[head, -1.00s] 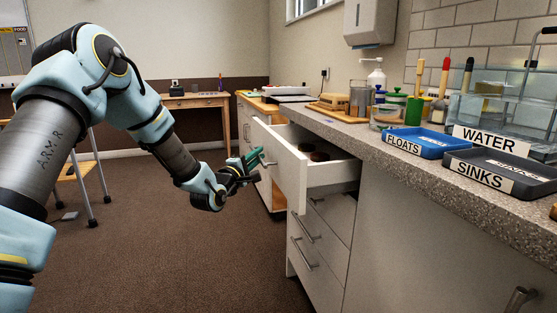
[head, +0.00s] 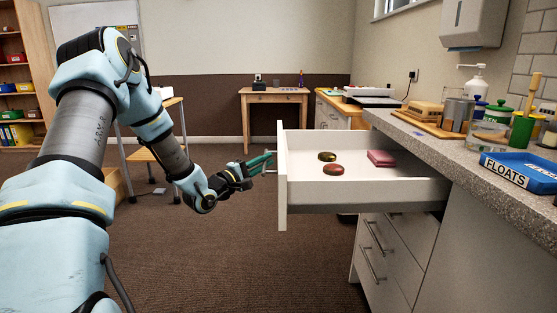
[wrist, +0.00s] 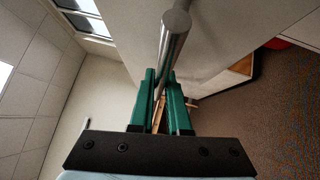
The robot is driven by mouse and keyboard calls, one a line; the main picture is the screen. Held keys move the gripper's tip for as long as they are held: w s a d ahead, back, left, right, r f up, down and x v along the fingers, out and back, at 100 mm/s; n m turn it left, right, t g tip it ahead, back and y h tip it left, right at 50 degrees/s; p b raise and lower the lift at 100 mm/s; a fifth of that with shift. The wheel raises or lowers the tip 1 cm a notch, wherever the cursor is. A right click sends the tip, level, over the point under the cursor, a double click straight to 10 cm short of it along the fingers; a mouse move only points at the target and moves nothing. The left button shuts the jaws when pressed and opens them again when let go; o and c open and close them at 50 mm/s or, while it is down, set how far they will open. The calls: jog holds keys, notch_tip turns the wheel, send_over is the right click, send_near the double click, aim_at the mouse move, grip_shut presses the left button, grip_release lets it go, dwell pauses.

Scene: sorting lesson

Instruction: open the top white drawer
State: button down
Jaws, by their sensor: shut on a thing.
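The top white drawer (head: 282,190) is pulled far out from the counter in the head view. Its inside shows two round dark red and green things (head: 333,169) and a pink block (head: 381,158). My gripper (head: 264,163) is at the drawer's front face, on its left side, shut on the metal bar handle. In the wrist view the handle (wrist: 176,35) runs between the green fingers of my gripper (wrist: 162,95), beside the pale drawer front.
The counter (head: 440,146) on the right holds a blue FLOATS tray (head: 520,170), bottles and jars. A wooden table (head: 273,98) stands at the back. The brown carpet (head: 240,260) left of the drawer is clear.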

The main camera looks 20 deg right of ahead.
jog(key=shift+w+a, duration=0.15)
jog(key=shift+a, duration=0.25)
jog(key=c, duration=0.9)
grip_release()
jog(key=shift+a, duration=0.1)
jog(key=v, duration=1)
jog(key=shift+a, duration=0.3)
